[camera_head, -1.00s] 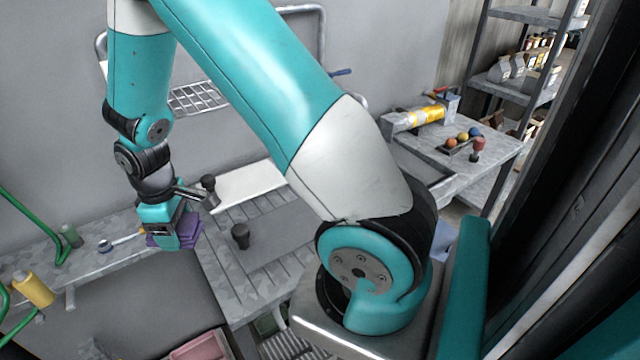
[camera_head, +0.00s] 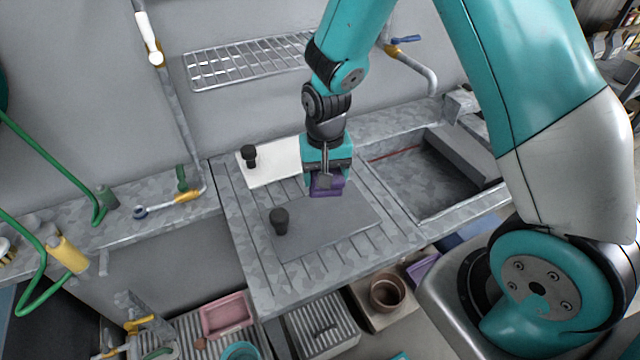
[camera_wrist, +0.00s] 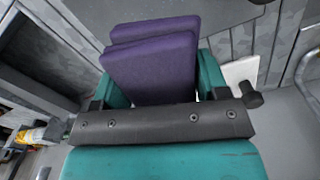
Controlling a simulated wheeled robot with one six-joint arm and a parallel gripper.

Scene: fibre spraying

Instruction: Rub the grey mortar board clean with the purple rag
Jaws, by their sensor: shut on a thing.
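My gripper (camera_head: 325,180) is shut on the folded purple rag (camera_head: 328,186). The rag also fills the space between the jaws in the wrist view (camera_wrist: 152,62). The grey mortar board (camera_head: 325,222) lies flat on the ribbed drainboard, with a dark knob (camera_head: 280,221) near its left end. The rag is over the far edge of the board; I cannot tell if it touches. Part of the grey board shows beyond the rag in the wrist view (camera_wrist: 225,12).
A white board (camera_head: 270,166) with a dark knob lies behind the grey one. A sink basin (camera_head: 440,180) is to the right. A wire rack (camera_head: 250,62) hangs on the wall. A yellow bottle (camera_head: 67,254) and green hose stand left. Bins sit below the drainboard.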

